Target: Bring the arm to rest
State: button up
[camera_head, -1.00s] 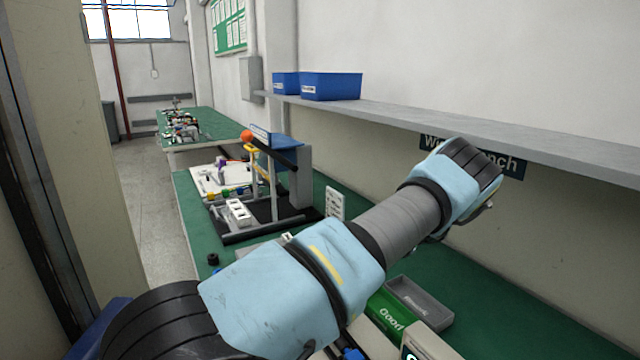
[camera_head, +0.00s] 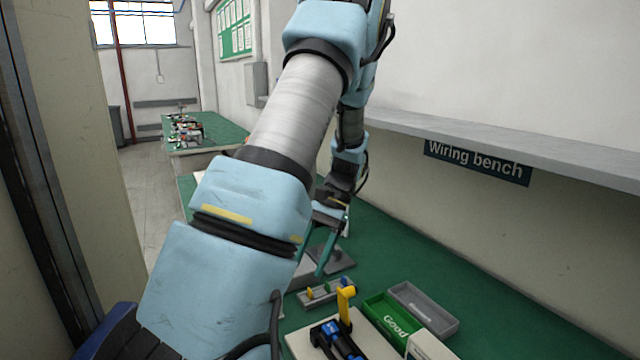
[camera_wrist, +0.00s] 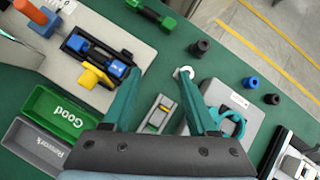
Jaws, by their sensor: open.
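My gripper (camera_head: 328,242) hangs over the green bench, just right of my large arm links in the head view. In the wrist view my gripper (camera_wrist: 158,76) has its two teal fingers spread apart, with nothing between them. Below and between the fingers is a small grey holder (camera_wrist: 158,114) with a yellow part. My arm's upper links rise through the middle of the head view and hide part of the bench and shelf.
A green "Good" bin (camera_head: 388,313) and a grey "Rework" bin (camera_head: 425,302) stand on the bench. Left of them is a fixture with a yellow handle (camera_head: 346,298) and blue parts. A "Wiring bench" sign (camera_head: 478,162) hangs under the wall shelf (camera_head: 520,145). Black round parts (camera_wrist: 199,47) lie on the bench.

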jog(key=s+a+r+n+t+h, duration=0.4)
jog(key=s+r+n+t, duration=0.1)
jog(key=s+t, duration=0.2)
jog(key=shift+s+a+h, duration=0.35)
jog(key=shift+s+h, duration=0.05)
jog(key=shift+s, duration=0.35)
